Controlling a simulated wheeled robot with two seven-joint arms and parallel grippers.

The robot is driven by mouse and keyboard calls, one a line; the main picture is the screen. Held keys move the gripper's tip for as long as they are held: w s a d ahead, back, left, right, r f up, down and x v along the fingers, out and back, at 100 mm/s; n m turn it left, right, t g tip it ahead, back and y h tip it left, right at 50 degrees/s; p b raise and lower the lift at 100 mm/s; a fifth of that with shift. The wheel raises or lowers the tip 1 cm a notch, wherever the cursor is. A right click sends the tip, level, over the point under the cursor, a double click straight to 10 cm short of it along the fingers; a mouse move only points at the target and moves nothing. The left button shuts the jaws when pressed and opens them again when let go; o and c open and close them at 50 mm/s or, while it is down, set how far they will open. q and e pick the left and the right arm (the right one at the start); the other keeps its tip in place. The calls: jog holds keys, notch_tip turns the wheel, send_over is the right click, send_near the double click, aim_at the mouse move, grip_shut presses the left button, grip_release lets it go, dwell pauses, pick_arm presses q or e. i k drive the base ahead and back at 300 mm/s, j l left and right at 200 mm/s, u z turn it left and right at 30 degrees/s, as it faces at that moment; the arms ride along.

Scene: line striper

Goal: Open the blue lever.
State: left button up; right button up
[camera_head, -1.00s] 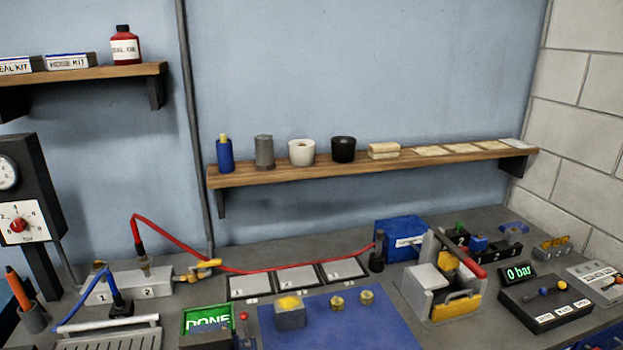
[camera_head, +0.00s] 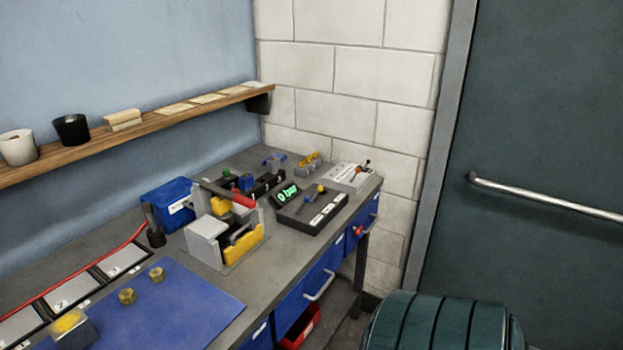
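A small lever with a blue knob (camera_head: 310,197) stands on the black control box (camera_head: 318,214) on the bench at the right. A lever with a yellow knob (camera_head: 321,188) stands close beside it. The box's display (camera_head: 287,193) shows green text reading 0 bar. The levers are small here, and I cannot tell how far the blue one is turned. Neither of my grippers is in view.
A grey and yellow fixture with a red handle (camera_head: 230,193) stands left of the control box. A grey box with a small lever (camera_head: 350,177) sits behind it. A dark door (camera_head: 540,130) is at right.

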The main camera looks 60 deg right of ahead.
aim_at(306, 200)
jog(key=z, duration=1.9)
